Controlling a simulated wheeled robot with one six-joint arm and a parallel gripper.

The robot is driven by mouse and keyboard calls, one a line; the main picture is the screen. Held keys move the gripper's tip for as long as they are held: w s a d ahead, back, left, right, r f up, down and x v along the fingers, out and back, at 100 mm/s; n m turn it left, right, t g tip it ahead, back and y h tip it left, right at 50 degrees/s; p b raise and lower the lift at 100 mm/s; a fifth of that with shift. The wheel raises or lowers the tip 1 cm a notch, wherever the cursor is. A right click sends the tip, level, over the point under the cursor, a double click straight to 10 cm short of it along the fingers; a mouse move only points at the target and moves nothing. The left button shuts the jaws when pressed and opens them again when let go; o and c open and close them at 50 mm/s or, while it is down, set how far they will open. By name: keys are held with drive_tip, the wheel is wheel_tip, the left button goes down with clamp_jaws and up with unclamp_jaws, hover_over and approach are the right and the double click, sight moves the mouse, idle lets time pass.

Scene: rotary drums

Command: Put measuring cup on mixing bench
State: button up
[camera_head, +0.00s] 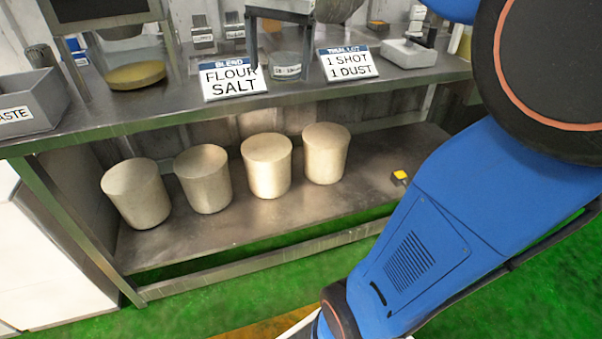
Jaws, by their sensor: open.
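A steel bench (160,116) with a lower shelf (255,215) runs across the view; I cannot tell whether it is the mixing bench. A clear round cup (286,68) with a small label stands on its top, under a metal stand and between two signs. It may be the measuring cup, but its label is too small to read. My blue arm crosses the right side, in front of the bench's right end. My gripper is out of view.

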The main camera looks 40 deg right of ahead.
drive_tip(key=s+a+f+n+t, duration=0.1)
drive_tip(key=s+a+f+n, duration=0.2)
drive_tip(key=s+f, duration=0.6)
drive_tip(key=s+a+f+n+t, duration=0.2)
drive_tip(key=s+a+f+n, duration=0.2)
drive_tip(key=s+f+n, duration=0.3)
drive_tip(key=s+f, duration=0.3)
drive_tip(key=f, duration=0.2)
drive_tip(key=shift+a+f, duration=0.25)
drive_tip(key=shift+f, duration=0.1)
